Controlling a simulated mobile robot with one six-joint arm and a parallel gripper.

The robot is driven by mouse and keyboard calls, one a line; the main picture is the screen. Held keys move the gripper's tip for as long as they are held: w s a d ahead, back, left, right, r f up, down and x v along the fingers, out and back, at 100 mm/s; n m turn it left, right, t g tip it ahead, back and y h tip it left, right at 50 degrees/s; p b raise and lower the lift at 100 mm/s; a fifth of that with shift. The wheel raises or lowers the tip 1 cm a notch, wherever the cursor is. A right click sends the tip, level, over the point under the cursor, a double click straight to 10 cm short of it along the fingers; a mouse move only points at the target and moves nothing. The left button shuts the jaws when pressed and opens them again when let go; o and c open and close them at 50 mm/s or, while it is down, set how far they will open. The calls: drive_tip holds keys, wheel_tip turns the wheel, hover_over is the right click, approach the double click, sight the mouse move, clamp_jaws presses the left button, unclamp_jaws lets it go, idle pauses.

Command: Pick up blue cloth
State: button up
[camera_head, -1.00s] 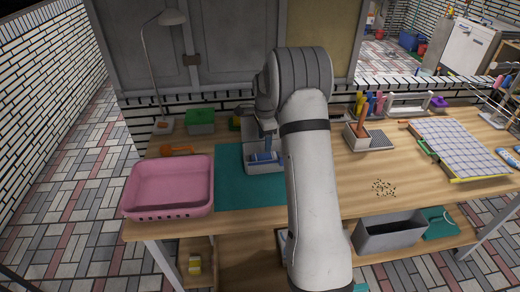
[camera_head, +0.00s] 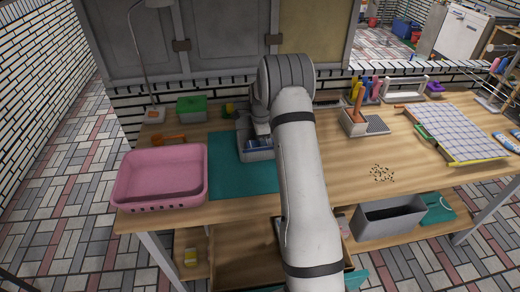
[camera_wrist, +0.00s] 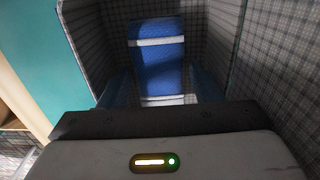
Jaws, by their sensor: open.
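The blue cloth (camera_wrist: 157,62) is a roll with white bands, lying inside a small box (camera_wrist: 222,25) with a plaid inner wall. In the head view, part of the blue cloth (camera_head: 258,144) shows in the grey box (camera_head: 260,155) on the teal mat. My gripper (camera_wrist: 162,88) is open and reaches down into the box, with a finger on each side of the cloth. The near end of the cloth is partly hidden by the gripper body. I cannot tell whether the fingers touch it.
A pink basin (camera_head: 160,178) stands left of the teal mat (camera_head: 240,180). An orange tool (camera_head: 168,139) and a green-lidded box (camera_head: 192,109) lie behind it.

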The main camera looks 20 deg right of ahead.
drive_tip(key=shift+r, duration=0.1)
drive_tip(key=shift+c, duration=0.6)
drive_tip(key=c, duration=0.6)
